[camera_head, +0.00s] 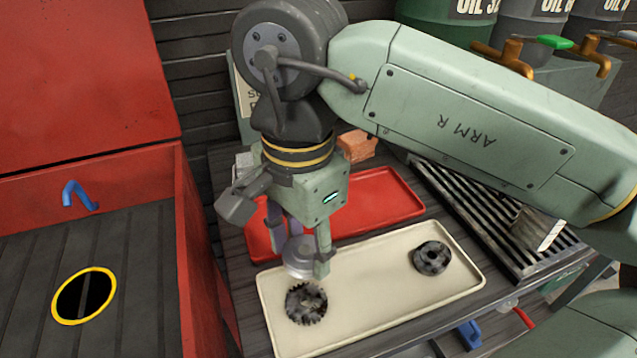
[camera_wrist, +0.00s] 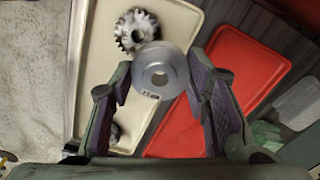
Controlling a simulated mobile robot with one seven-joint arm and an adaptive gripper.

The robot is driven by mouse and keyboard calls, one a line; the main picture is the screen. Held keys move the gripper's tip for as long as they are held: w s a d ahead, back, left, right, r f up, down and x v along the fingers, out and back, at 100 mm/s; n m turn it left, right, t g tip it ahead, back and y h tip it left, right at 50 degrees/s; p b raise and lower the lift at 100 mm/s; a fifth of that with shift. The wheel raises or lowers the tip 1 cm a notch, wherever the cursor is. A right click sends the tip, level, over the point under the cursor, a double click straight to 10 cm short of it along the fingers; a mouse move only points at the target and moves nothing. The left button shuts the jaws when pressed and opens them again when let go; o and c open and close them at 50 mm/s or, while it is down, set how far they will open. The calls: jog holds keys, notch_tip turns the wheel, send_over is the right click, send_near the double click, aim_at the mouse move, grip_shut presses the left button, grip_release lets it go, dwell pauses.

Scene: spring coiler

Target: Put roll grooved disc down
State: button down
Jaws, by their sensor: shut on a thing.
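The roll grooved disc (camera_head: 299,252) is a light grey metal disc. My gripper (camera_head: 303,262) is shut on it and holds it above the left part of the cream tray (camera_head: 372,309). In the wrist view the disc (camera_wrist: 158,73) shows a central hole and a small dark mark on its rim, between the fingertips of my gripper (camera_wrist: 160,83). The finger contacts are partly hidden. A dark toothed gear (camera_head: 306,303) lies on the cream tray just in front of the disc. It also shows in the wrist view (camera_wrist: 138,31).
A dark round part (camera_head: 432,258) lies at the cream tray's right. The red tray (camera_head: 385,196) is behind, with an orange-brown block (camera_head: 357,146) near it. A slotted rack (camera_head: 480,205) stands right. A red bin (camera_head: 190,240) stands left. The cream tray's middle is clear.

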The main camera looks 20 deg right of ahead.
jog(key=w+d+p, duration=0.1)
jog(key=w+d, duration=0.2)
jog(key=w, duration=0.1)
jog(key=w+d+p, duration=0.1)
jog(key=w+d, duration=0.2)
jog(key=d, duration=0.1)
jog(key=w+d+f+p, duration=0.1)
jog(key=w+d, duration=0.2)
jog(key=w, duration=0.1)
jog(key=shift+w+d+f, duration=0.1)
jog(key=shift+w+d, duration=0.2)
jog(key=f, duration=0.2)
jog(key=f+p, duration=0.1)
jog(key=shift+w+d, duration=0.25)
jog(key=shift+f, duration=0.35)
jog(key=shift+f, duration=0.2)
jog(key=c, duration=0.9)
grip_release()
notch_tip(320, 180, up, 12)
jog(key=shift+r+b, duration=0.25)
jog(key=shift+b, duration=0.1)
